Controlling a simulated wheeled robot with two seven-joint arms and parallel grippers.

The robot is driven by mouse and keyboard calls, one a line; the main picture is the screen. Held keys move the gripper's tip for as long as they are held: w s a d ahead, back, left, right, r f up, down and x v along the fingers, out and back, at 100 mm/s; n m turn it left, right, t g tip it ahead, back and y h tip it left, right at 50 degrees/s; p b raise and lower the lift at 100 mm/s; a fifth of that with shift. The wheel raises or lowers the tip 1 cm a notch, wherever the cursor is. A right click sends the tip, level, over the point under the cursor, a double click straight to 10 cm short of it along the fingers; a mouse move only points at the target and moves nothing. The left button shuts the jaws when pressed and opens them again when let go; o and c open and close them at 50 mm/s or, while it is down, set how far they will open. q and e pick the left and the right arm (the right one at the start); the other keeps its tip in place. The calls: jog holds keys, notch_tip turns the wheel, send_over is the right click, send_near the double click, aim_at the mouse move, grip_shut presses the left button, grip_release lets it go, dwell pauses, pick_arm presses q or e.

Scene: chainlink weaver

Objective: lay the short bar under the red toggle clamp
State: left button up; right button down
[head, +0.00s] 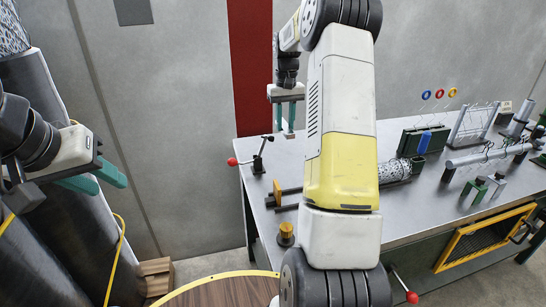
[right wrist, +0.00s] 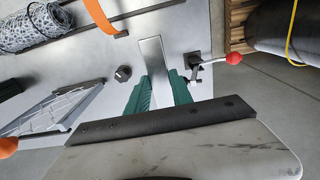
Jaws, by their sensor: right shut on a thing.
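My right gripper (head: 286,112) hangs over the far left end of the metal bench, its green fingers pointing down. In the right wrist view the right gripper (right wrist: 160,92) is shut on a flat grey metal bar, the short bar (right wrist: 152,52), which sticks out past the fingertips. The red toggle clamp (head: 258,160) stands at the bench's left edge with its red-balled handle sticking out left. In the right wrist view the clamp (right wrist: 194,66) is right of the bar, apart from it. My left gripper (head: 97,178) is open and empty at the far left, away from the bench.
The bench (head: 400,218) carries a yellow block on dark bars (head: 277,193), a yellow knob (head: 286,235), a mesh roll (head: 394,170) and racks at right. Another red-balled handle (head: 411,297) is at the near edge. My right arm hides the bench's middle. Dark rolls (head: 35,85) stand at left.

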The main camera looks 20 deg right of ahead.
aim_at(284, 172)
notch_tip(284, 172, down, 17)
jog(key=shift+r, duration=0.1)
dwell(0.4)
jog(key=shift+f, duration=0.2)
jog(key=c, duration=1.1)
grip_release()
